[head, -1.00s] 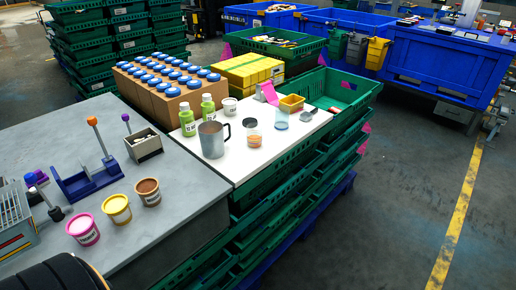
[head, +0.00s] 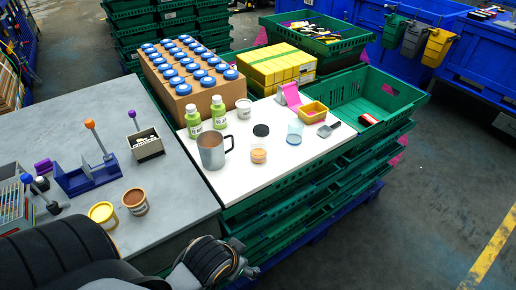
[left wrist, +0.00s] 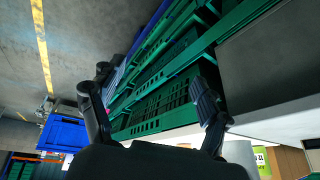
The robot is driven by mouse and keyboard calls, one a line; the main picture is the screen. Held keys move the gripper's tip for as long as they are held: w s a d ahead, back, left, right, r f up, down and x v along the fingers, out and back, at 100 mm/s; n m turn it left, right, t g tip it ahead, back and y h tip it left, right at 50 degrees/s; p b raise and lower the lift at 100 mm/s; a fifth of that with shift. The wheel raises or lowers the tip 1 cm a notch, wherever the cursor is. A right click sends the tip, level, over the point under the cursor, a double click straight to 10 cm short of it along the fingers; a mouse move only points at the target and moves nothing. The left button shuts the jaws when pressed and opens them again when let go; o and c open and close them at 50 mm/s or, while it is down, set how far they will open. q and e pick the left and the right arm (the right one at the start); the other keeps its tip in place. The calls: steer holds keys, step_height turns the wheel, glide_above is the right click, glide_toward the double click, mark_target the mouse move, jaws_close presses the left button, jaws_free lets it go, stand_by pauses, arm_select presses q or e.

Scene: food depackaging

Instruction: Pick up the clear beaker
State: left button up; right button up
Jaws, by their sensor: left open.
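The clear beaker (head: 295,132) stands upright on the white worktop (head: 240,185), with a bluish tint. It is right of a clear jar with orange contents (head: 258,154) and a black top (head: 261,130). A grey metal mug (head: 212,153) stands farther left. My left gripper (head: 238,262) is low in the head view, at the front of the worktop and apart from the beaker. In the left wrist view its two fingers (left wrist: 152,78) are spread and empty, facing green crates; the beaker is not seen there. My right gripper is not in view.
Green bottles (head: 206,120) stand behind the mug. A yellow bin (head: 313,112), a pink holder (head: 289,95) and a dark scoop (head: 328,130) are near the beaker. Stacked green crates (head: 300,190) lie under the worktop. The worktop's front strip is clear.

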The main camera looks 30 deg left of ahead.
arm_select(q)
steer(key=w+a+r+n+t+y, duration=0.2)
steer(key=w+a+r+n+t, duration=0.15)
steer(key=w+a, duration=0.45)
steer(key=t+y, duration=0.1)
steer(key=t, duration=0.3)
glide_toward(256, 154)
steer(key=shift+n+t+y, duration=0.25)
steer(key=shift+n+y, duration=0.05)
steer(key=shift+n, duration=0.15)
steer(key=x, duration=0.3)
steer(key=f+p+x, duration=0.1)
steer(key=x, duration=0.2)
steer(key=shift+w+d+f, duration=0.1)
steer(key=shift+w+f, duration=0.3)
steer(key=shift+w, duration=0.25)
steer(key=shift+w+a, duration=0.2)
steer(key=shift+a, duration=0.05)
steer(key=p+x, duration=0.1)
steer(key=x, duration=0.3)
steer(key=shift+w+r+p, duration=0.1)
steer(key=shift+r+p, duration=0.1)
steer(key=shift+p, duration=0.15)
steer(key=shift+w+a+f, duration=0.1)
steer(key=shift+w+f, duration=0.05)
steer(key=shift+w, duration=0.2)
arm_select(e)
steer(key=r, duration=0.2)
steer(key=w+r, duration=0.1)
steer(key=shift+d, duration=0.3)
